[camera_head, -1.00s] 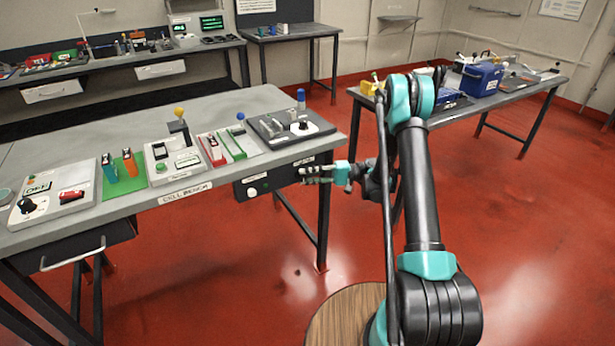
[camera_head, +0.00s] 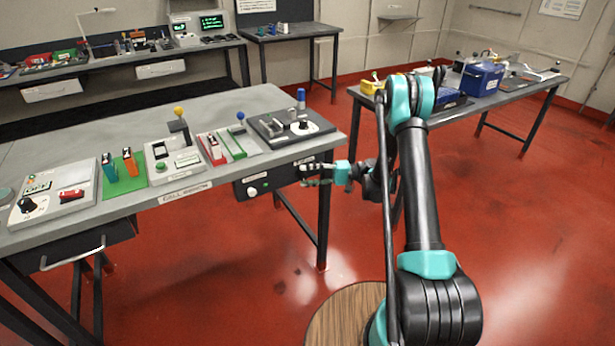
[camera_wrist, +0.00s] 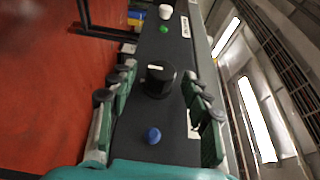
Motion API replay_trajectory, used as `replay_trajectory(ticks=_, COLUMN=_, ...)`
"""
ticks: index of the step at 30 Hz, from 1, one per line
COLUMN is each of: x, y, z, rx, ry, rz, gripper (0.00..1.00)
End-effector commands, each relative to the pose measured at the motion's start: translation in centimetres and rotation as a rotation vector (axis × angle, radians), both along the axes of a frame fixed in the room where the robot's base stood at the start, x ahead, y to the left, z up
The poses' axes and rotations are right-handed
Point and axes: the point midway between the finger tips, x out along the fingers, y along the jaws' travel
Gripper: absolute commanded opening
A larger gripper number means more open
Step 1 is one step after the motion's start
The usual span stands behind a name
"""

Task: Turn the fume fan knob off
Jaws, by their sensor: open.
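A black round knob (camera_wrist: 160,80) with a white pointer mark sits on a dark panel (camera_wrist: 170,55) in the wrist view. A blue light or button (camera_wrist: 153,136) is near it. My gripper (camera_wrist: 162,75) is open, with one finger on each side of the knob; whether either touches it I cannot tell. In the head view my gripper (camera_head: 317,174) is at the right end of the dark panel box (camera_head: 240,188) under the bench front edge. It hides the knob there.
The same panel carries a white knob (camera_wrist: 166,12) and a green light (camera_wrist: 164,29). The bench (camera_head: 225,105) above holds several devices, including a lever unit (camera_head: 290,126) near the right edge. Open red floor lies in front.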

Motion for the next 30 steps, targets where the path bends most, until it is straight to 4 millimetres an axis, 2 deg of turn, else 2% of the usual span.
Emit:
replay_trajectory(ticks=5, x=0.5, y=-1.9, z=0.0, rx=0.0, ry=0.0, rz=-0.004, gripper=0.49)
replay_trajectory(ticks=12, x=1.4, y=-6.8, z=-0.1, rx=0.0, ry=0.0, rz=-0.004, gripper=0.49)
replay_trajectory(ticks=18, x=2.1, y=-10.0, z=-0.2, rx=0.0, ry=0.0, rz=-0.003, gripper=0.49)
replay_trajectory(ticks=24, x=2.4, y=-11.5, z=-0.2, rx=0.0, ry=0.0, rz=-0.002, gripper=0.49)
replay_trajectory(ticks=30, x=2.4, y=-11.7, z=-0.2, rx=0.0, ry=0.0, rz=-0.001, gripper=0.49)
